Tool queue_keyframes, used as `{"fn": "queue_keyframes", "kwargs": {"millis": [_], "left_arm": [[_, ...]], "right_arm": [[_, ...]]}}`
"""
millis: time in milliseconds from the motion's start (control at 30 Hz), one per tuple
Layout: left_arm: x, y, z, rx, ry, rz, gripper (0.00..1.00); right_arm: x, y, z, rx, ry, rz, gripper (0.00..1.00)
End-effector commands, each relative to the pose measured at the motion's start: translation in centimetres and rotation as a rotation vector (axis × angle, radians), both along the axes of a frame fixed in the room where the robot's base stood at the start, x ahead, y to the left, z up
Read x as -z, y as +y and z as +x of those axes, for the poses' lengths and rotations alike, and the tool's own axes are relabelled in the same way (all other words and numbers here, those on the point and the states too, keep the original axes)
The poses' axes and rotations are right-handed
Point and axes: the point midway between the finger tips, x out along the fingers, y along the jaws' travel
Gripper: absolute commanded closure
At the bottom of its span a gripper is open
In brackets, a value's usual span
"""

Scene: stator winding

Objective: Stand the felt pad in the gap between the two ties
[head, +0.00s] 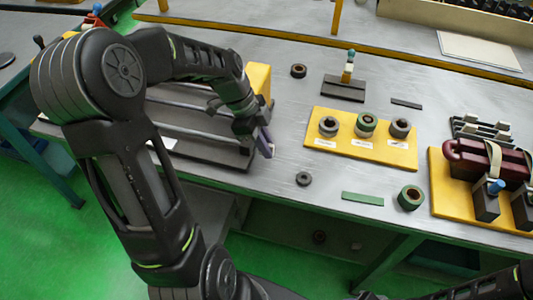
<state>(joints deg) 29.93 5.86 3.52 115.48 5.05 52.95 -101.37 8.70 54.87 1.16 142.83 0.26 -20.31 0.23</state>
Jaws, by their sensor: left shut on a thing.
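I cannot tell whether this piece is the felt pad. A dark red coil (472,154) lies on a yellow board (442,192) at the right. A pale tie (495,155) wraps around the coil, and a second pale tie (530,160) shows at the picture's right edge. The gap between them shows the coil's dark red side. My right gripper is not in view; only parts of that arm show at the bottom right.
A yellow tray (345,166) with several ring-topped posts stands mid-table. A green strip (362,198), a green ring (410,198), dark rings (303,179) and a dark strip (406,103) lie around it. A dark block with an upright peg (344,88) stands behind.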

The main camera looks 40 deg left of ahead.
Motion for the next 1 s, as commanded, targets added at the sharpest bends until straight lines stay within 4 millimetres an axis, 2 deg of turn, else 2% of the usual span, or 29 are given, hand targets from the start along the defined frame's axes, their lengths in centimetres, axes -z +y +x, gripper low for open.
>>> {"fn": "queue_keyframes", "kwargs": {"millis": [167, 467, 833, 867, 1000], "left_arm": [[0.3, 0.0, 0.0, -0.001, 0.001, 0.0, 1.0], [3.6, 0.0, 0.0, -0.001, 0.002, -0.001, 1.0], [4.2, 0.0, 0.0, -0.001, -0.001, 0.0, 1.0], [4.0, 0.0, 0.0, -0.001, -0.001, 0.0, 0.87], [4.0, 0.0, 0.0, -0.001, 0.0, 0.0, 0.75]], "right_arm": [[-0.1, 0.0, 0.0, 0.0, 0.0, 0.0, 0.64], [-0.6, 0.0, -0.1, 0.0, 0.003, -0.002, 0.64], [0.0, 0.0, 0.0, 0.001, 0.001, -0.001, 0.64], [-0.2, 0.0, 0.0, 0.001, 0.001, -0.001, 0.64], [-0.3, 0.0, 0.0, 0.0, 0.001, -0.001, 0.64]]}}
